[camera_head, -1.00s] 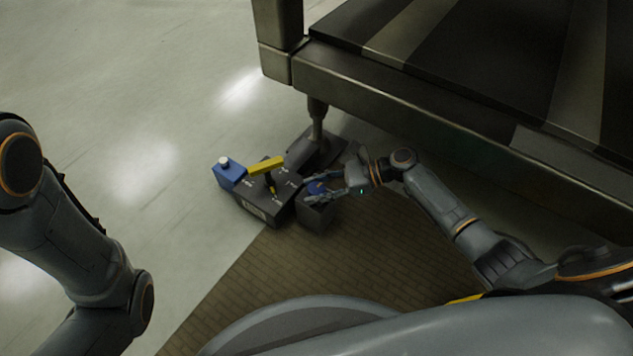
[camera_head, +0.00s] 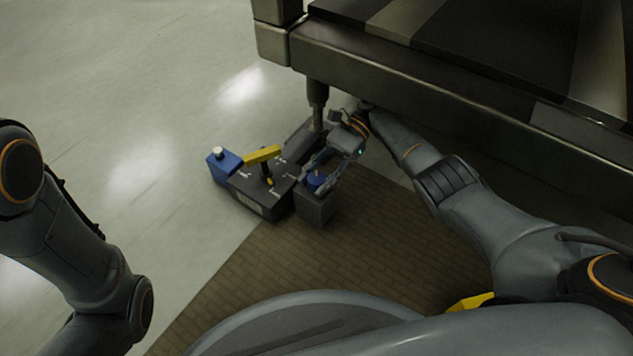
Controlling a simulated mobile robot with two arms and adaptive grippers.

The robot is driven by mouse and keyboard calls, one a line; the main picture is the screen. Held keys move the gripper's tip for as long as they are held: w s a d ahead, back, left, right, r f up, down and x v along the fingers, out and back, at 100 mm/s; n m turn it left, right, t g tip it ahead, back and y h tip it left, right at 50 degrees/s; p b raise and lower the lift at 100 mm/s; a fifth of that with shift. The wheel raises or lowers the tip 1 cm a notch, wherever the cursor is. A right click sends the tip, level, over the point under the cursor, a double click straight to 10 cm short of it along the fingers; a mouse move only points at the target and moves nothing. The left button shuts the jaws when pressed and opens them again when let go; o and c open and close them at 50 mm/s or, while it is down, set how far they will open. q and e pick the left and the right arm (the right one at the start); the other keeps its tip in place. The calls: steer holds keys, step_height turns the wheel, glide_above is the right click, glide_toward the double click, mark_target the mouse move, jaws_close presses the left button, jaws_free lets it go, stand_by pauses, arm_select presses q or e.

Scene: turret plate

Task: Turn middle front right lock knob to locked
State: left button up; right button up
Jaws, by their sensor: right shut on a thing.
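A dark control box (camera_head: 258,196) stands on the floor by the table leg. A blue lock knob (camera_head: 315,180) sits on top of a smaller dark box (camera_head: 317,207) at its right side. My right gripper (camera_head: 316,174) is at this knob, with its fingers around it, shut on it. The fingers partly hide the knob, and I cannot read its lock marking. My left arm shows at the left edge, but its gripper is out of view.
The large dark table (camera_head: 430,115) overhangs close to my right arm. Pale floor (camera_head: 120,90) is clear at left.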

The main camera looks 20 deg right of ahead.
steer(key=shift+s+f+g, duration=0.1)
steer(key=shift+g, duration=0.2)
steer(key=o, duration=1.2)
